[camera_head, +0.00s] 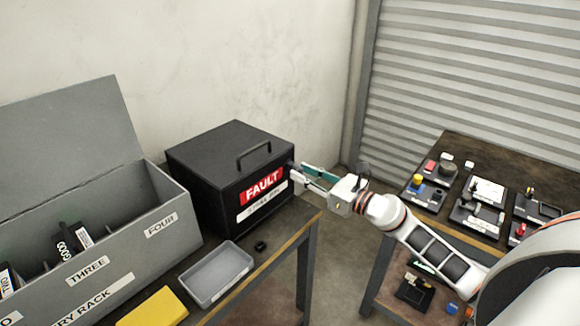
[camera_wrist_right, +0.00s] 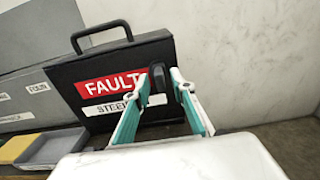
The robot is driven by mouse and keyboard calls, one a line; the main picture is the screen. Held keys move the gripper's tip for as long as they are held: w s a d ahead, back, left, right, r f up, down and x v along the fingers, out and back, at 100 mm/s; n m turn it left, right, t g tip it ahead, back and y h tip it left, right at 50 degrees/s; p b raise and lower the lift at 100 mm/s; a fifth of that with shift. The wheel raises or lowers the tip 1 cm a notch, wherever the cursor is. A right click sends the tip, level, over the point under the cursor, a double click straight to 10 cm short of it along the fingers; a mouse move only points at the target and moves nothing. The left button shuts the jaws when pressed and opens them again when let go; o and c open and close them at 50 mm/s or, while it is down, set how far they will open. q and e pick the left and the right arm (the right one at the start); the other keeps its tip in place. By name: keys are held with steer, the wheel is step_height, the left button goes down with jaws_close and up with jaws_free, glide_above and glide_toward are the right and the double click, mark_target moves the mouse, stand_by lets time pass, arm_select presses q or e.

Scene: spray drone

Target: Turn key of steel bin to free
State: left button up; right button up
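The steel bin (camera_head: 215,165) is a black box with a top handle, a red FAULT label (camera_head: 262,187) and a white name label below it. It stands on the left bench and shows also in the wrist view (camera_wrist_right: 75,72). Its dark key (camera_wrist_right: 158,84) sticks out at the right end of the front face, beside the FAULT label. My right gripper (camera_head: 300,173) is at that end of the bin. Its teal and white fingers stand apart on either side of the key, and it looks open (camera_wrist_right: 161,80). Firm contact cannot be made out. My left gripper is not in view.
A grey battery rack (camera_head: 165,222) with an open lid stands left of the bin. A grey tray (camera_head: 218,272), a yellow block (camera_head: 155,308) and a small black piece (camera_head: 261,246) lie in front. A second table (camera_head: 530,165) with several parts stands at right.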

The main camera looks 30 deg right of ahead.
jaws_close()
steer(key=shift+n+b, duration=0.5)
steer(key=shift+n, duration=7)
